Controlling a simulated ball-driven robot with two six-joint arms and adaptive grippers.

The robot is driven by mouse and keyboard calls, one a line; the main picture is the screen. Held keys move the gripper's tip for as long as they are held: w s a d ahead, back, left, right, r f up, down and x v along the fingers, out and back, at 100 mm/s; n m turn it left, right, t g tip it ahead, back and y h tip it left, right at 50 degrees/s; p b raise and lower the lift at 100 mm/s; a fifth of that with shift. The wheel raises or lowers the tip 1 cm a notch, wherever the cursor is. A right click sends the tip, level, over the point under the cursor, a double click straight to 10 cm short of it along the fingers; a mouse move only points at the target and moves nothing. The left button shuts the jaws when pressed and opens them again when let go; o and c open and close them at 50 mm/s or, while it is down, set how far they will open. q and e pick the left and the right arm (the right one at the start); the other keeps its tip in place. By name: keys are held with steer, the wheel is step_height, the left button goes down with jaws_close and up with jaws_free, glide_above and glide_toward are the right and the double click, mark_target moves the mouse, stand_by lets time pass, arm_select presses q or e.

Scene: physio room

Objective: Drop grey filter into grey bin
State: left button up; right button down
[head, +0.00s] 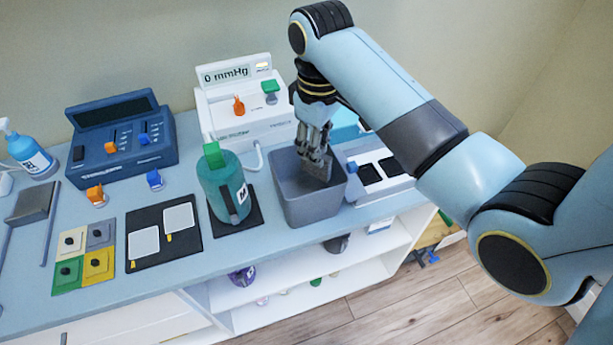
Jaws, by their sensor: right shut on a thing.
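The grey bin (312,207) stands on the blue-grey counter, right of the green bottle, with its open top facing up. My right gripper (316,152) points down over the bin's opening. It is shut on a dark grey flat piece, the grey filter (322,170), which hangs at the mouth of the bin, its lower end near or inside the rim. I cannot tell whether the filter touches the bin wall. The fingers hide part of the filter. My left gripper is not in view.
A green bottle (227,190) stands on a dark pad left of the bin. A white pressure device (245,105) is behind, a blue device (122,140) further left. A white tray with dark pads (379,177) sits right. Colored tiles (85,257) lie at the front left.

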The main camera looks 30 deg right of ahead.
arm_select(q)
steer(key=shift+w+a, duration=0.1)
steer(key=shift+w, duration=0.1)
arm_select(e)
steer(key=c, duration=1.2)
jaws_free()
step_height(320, 180, up, 8)
steer(key=shift+f, duration=0.25)
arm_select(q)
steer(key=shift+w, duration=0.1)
